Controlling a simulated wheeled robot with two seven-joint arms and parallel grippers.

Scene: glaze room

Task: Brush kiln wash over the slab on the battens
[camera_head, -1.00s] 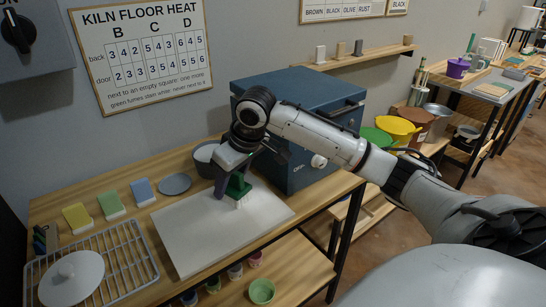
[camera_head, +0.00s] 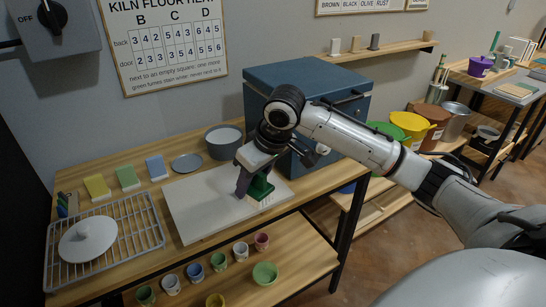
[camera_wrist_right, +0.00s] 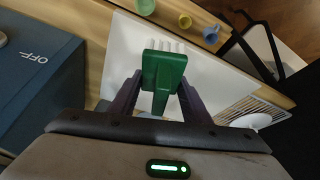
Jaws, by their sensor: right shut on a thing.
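The pale slab (camera_head: 205,205) lies flat on the wooden bench; battens under it are hidden. My right gripper (camera_head: 255,182) is shut on a green brush (camera_head: 261,187) above the slab's right part, close to its front edge. In the right wrist view the brush (camera_wrist_right: 163,72) sits between the two fingers (camera_wrist_right: 160,95), its white bristles pointing at the slab (camera_wrist_right: 125,45). I cannot tell whether the bristles touch the slab. A grey pot (camera_head: 224,144) with pale contents stands behind the slab. My left gripper is out of view.
A blue kiln (camera_head: 275,85) stands right of the pot. A grey disc (camera_head: 187,163), coloured sponge-like blocks (camera_head: 126,178) and a wire rack (camera_head: 148,222) with a white lid (camera_head: 88,240) lie left. Several small cups (camera_head: 196,272) and a green bowl (camera_head: 265,273) stand on the lower shelf.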

